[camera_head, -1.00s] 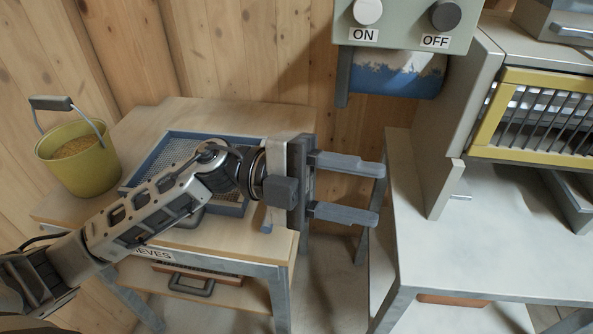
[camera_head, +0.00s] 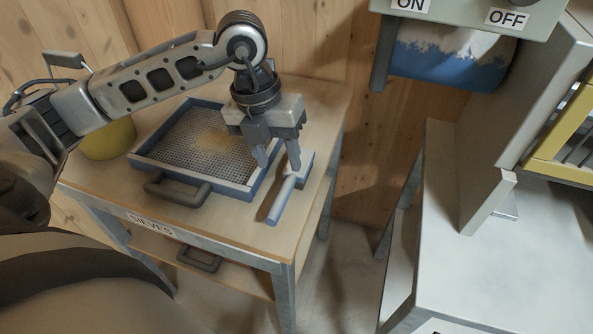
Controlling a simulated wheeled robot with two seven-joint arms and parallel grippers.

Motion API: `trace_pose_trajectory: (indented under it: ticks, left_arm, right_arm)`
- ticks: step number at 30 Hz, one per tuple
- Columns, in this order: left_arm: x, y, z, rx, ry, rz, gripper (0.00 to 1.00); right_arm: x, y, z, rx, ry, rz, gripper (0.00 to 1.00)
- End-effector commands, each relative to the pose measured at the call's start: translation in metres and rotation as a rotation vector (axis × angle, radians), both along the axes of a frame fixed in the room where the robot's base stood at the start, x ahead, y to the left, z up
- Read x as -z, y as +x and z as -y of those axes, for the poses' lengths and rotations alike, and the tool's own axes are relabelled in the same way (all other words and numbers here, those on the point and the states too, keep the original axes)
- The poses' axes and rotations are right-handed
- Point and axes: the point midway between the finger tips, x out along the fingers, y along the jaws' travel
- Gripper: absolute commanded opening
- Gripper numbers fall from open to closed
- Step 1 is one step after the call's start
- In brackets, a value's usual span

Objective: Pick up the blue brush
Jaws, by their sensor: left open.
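The blue brush (camera_head: 280,203) lies on the wooden top of the sieve table, along its right side. Its handle points toward the front and its head is at the back. My left gripper (camera_head: 280,164) points down over the head end of the brush, with its fingers apart. One finger is on the left between the brush and the sieve, the other overlaps the brush head in the picture. I cannot tell whether it touches the brush. My right gripper is not in view.
A blue-framed sieve (camera_head: 192,150) with a dark handle lies left of the brush, close to the gripper. A yellow bucket (camera_head: 108,139) stands behind my arm. The mixer with its ON and OFF panel (camera_head: 470,14) and a grey table (camera_head: 520,270) are to the right, across a gap.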

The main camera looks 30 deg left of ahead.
Motion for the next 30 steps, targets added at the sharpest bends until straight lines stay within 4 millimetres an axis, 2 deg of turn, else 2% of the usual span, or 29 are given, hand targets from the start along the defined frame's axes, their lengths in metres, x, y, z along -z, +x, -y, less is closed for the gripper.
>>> trace_pose_trajectory:
  ticks: [3, 8, 13, 18, 26, 27, 30]
  left_arm:
    - [0.014, 0.001, 0.003, 0.000, -0.001, -0.001, 0.45]
    - [0.022, 0.001, 0.006, 0.001, -0.002, -0.001, 0.45]
    - [0.045, -0.001, 0.015, 0.002, -0.003, -0.005, 0.45]
    - [0.065, 0.001, 0.019, -0.001, -0.002, -0.002, 0.45]
    - [0.068, 0.002, 0.020, 0.000, -0.003, 0.001, 0.45]
    - [0.068, 0.002, 0.019, 0.000, -0.003, 0.001, 0.40]
    - [0.068, 0.002, 0.019, 0.001, -0.003, 0.001, 0.12]
  right_arm:
    - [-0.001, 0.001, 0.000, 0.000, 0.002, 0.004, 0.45]
    - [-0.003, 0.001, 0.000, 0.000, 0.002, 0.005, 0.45]
    - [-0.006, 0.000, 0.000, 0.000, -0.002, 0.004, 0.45]
    - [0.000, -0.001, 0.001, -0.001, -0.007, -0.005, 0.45]
    - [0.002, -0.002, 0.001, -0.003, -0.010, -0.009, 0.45]
    - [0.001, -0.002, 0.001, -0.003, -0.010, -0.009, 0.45]
    - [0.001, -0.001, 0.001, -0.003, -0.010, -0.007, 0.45]
